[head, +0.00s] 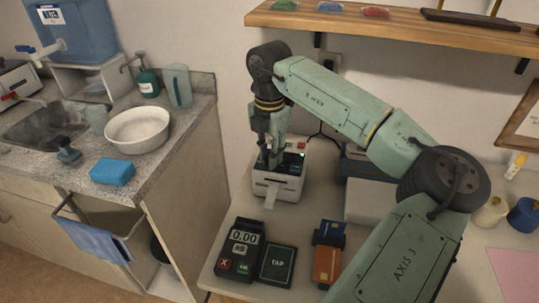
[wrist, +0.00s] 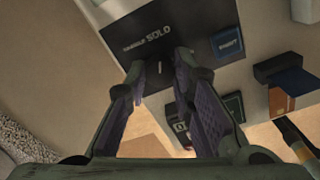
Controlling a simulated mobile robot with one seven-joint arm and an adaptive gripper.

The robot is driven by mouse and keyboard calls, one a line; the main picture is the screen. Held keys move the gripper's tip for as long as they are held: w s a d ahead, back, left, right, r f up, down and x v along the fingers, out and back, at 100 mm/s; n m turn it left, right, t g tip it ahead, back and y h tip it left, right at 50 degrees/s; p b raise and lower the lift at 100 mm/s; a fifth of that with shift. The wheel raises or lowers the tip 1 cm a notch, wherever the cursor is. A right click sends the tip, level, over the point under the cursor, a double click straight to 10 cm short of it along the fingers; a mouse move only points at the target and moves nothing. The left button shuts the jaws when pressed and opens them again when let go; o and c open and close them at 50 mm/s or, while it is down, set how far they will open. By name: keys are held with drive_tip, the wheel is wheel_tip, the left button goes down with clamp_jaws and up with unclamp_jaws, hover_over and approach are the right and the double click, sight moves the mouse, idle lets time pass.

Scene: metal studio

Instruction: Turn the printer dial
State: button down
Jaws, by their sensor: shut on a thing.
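The white printer (head: 290,187) with a dark top panel stands at the left side of the desk, a paper strip hanging from its front. My gripper (head: 268,158) points down at the left part of its top. In the wrist view the dark panel (wrist: 208,22) reads "SOLO", with a blue "PRINT" button (wrist: 228,43) to the right. My gripper's two fingers (wrist: 163,72) are shut on the dark dial (wrist: 160,68), which shows a short pale mark. The fingers cover much of the dial, and its outline is hard to tell from the panel.
A card terminal (head: 240,250), a dark "TAP" pad (head: 277,265) and cards (head: 327,263) lie in front of the printer. A shelf (head: 400,27) runs above.

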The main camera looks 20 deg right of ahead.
drive_tip(key=n+b, duration=0.3)
drive_tip(key=n, duration=0.2)
drive_tip(key=shift+f, duration=0.1)
drive_tip(key=n+b, duration=0.2)
drive_tip(key=n, duration=1)
drive_tip(key=shift+n+b, duration=0.3)
drive_tip(key=n, duration=0.5)
drive_tip(key=shift+n, duration=0.4)
drive_tip(key=c, duration=1.4)
unclamp_jaws()
